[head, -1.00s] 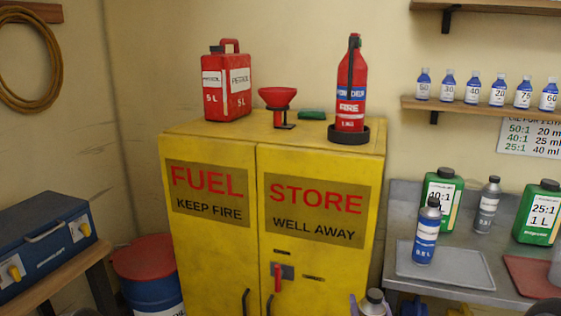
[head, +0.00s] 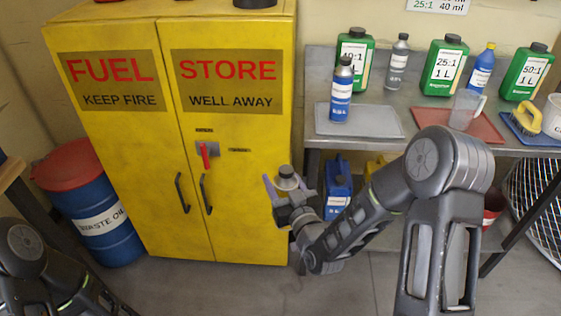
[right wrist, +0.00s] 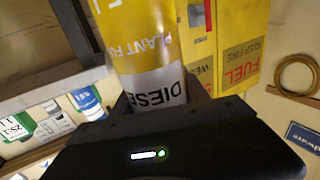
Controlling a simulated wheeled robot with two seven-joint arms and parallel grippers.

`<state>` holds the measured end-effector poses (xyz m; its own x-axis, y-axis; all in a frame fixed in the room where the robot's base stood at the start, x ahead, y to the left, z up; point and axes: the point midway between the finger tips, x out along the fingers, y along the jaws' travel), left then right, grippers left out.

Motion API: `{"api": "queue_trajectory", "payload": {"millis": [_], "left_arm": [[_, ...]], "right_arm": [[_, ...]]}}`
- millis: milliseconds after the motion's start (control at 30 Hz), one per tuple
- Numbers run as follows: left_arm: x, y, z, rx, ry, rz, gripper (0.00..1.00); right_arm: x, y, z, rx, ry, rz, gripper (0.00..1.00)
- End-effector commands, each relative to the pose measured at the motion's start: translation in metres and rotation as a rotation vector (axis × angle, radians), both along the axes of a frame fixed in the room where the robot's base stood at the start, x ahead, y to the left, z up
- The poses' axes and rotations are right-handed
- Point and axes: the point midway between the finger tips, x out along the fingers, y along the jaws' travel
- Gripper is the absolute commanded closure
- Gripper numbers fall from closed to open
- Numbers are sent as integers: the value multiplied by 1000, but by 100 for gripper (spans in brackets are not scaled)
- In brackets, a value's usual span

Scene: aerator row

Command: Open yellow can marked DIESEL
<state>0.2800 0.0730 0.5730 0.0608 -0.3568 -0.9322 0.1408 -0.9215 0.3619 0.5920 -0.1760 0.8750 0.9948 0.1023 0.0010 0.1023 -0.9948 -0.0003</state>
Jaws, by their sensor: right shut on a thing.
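The yellow can marked DIESEL (right wrist: 148,35) fills the middle of the right wrist view. It has a pale band with dark letters reading "DIESE", the rest hidden. My right gripper (head: 288,186) is shut on it, one finger on each side. In the head view a round grey cap (head: 286,171) tops the held can. The can's body is mostly hidden there by the gripper. It is held in front of the cabinet's right side. My left arm shows at the lower left, but its gripper is out of view.
The yellow FUEL STORE cabinet (head: 160,150) has closed doors and a red lever. A bench (head: 420,120) at right bears several bottles and trays. Under it stand a blue can (head: 338,200) and yellow containers. A blue drum (head: 105,215) stands left. Floor before the cabinet is clear.

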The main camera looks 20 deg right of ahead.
Motion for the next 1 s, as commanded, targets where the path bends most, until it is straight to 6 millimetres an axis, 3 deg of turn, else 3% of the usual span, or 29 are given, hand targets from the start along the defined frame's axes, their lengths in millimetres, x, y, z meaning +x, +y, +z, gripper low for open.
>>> {"api": "queue_trajectory", "payload": {"millis": [533, 700, 1000], "left_arm": [[0, 0, 0, 0, 0, 0, 64], [0, 0, 0, 0, 0, 0, 64], [0, 0, 0, 0, 0, 0, 64]], "right_arm": [[-78, 113, -50, 1, 2, 512, 100], [-88, 129, -57, 0, 0, 585, 100], [-90, 132, -58, 0, 0, 600, 100]]}}
